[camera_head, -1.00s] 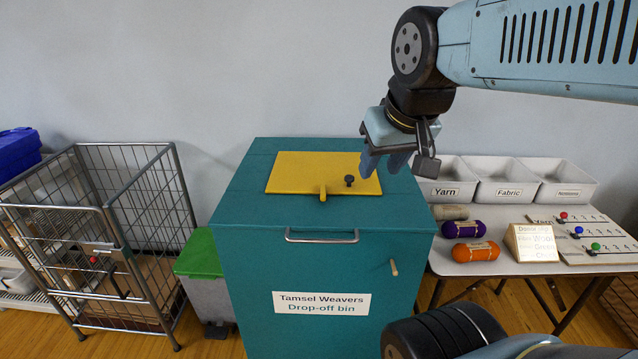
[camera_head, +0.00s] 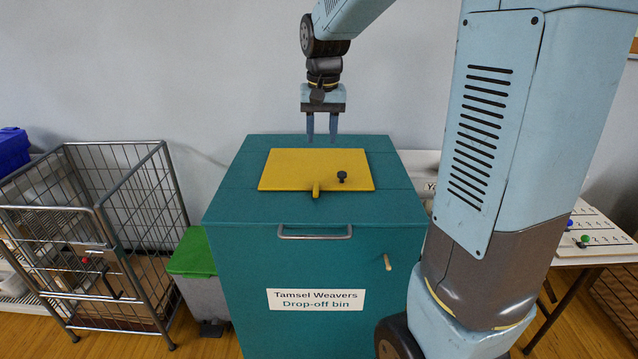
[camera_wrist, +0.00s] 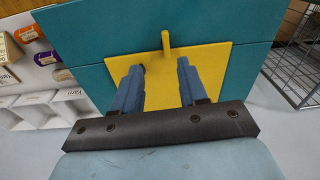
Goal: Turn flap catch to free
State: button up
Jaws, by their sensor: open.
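The teal drop-off bin (camera_head: 245,180) stands in the middle of the head view. A yellow flap (camera_head: 285,168) lies flat on its top, with a yellow tab (camera_head: 316,189) at its front edge. A dark knob (camera_head: 342,176) sits on the flap's right part. A pale peg (camera_head: 387,262) sticks out of the bin's front, tilted. My gripper (camera_head: 322,137) is open and empty, pointing down above the back part of the bin top. In the wrist view the flap (camera_wrist: 213,72) and the tab (camera_wrist: 166,42) show beyond my fingers; the left finger mostly hides the knob.
A metal handle (camera_head: 314,236) crosses the bin's front. A wire cage cart (camera_head: 125,215) and a green-lidded grey bin (camera_head: 192,252) stand to the left. My arm covers much of the table on the right. Shelf bins (camera_wrist: 62,103) show in the wrist view.

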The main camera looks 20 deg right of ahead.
aim_at(316, 188)
jog(key=shift+m+g, duration=0.3)
jog(key=shift+g, duration=0.2)
jog(key=w+f, duration=0.1)
jog(key=f, duration=0.4)
jog(key=w+f, duration=0.2)
jog(key=f, duration=0.4)
jog(key=w+f, duration=0.1)
jog(key=f, duration=0.5)
jog(key=shift+w+f, duration=0.1)
jog(key=shift+w, duration=0.15)
